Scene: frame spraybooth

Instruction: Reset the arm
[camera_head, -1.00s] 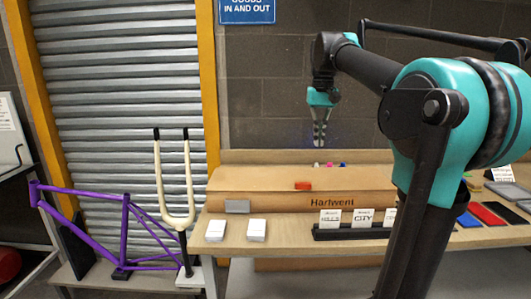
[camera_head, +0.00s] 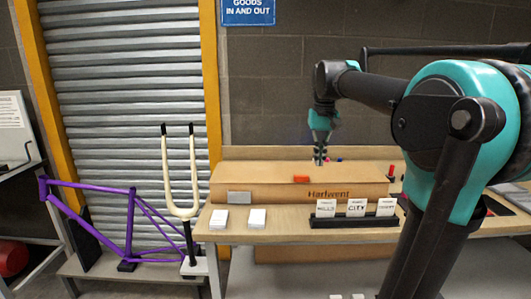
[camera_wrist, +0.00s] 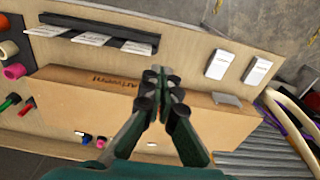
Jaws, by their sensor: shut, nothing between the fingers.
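My gripper (camera_head: 319,157) is shut and empty. In the head view it points down in front of the wall, over the long cardboard box (camera_head: 250,190) marked "Hartwent". In the wrist view the closed fingertips (camera_wrist: 161,78) show above the same box (camera_wrist: 80,88). I cannot tell the exact height between fingertips and box. My arm comes in from the right and hides part of the table's right side.
A purple bicycle frame (camera_head: 95,187) and a cream fork (camera_head: 180,213) stand at left. A roller shutter (camera_head: 130,70) is behind.

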